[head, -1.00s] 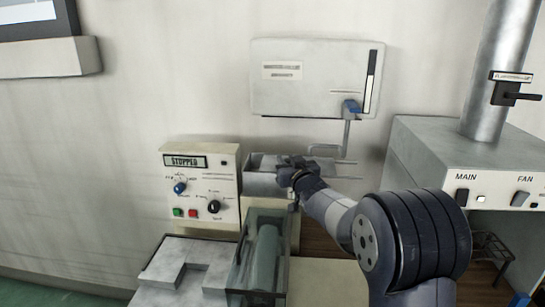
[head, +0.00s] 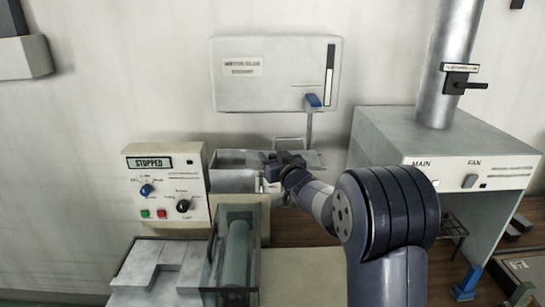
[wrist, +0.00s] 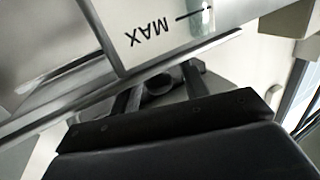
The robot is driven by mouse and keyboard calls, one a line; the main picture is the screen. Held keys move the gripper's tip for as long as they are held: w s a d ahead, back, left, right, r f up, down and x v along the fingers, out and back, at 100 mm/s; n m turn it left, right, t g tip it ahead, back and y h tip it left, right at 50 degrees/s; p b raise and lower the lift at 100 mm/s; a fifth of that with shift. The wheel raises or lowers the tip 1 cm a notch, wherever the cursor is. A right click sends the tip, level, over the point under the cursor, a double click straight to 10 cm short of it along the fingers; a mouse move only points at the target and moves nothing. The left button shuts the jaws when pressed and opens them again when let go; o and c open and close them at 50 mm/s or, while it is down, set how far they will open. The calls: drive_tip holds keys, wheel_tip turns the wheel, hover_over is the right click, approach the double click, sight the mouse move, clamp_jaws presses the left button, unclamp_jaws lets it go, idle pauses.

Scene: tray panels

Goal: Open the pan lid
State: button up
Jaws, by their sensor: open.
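The pan appears to be the grey metal box (head: 232,180) beside the control panel in the head view. My gripper (head: 272,160) is over its right part, and my wrist hides some of that end. I cannot clearly tell the lid from the pan. In the wrist view, my open gripper (wrist: 158,90) has its two fingers apart, close to a long metal rim (wrist: 75,93). A dark round part shows between the fingers; I cannot tell what it belongs to. A pale plate marked MAX (wrist: 160,30) appears upside down beyond the rim.
The control panel (head: 167,210) reads STOPPED. A clear-sided case with a roller (head: 235,255) stands in front. A grey hood (head: 430,140) with MAIN and FAN switches is at the right.

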drive_tip(key=b+v, duration=0.2)
drive_tip(key=v, duration=0.8)
drive_tip(key=shift+s, duration=0.4)
drive_tip(key=shift+d, duration=0.1)
drive_tip(key=p+x, duration=0.2)
drive_tip(key=x, duration=0.8)
drive_tip(key=shift+w, duration=0.35)
drive_tip(key=shift+w+a, duration=0.1)
drive_tip(key=shift+a, duration=0.25)
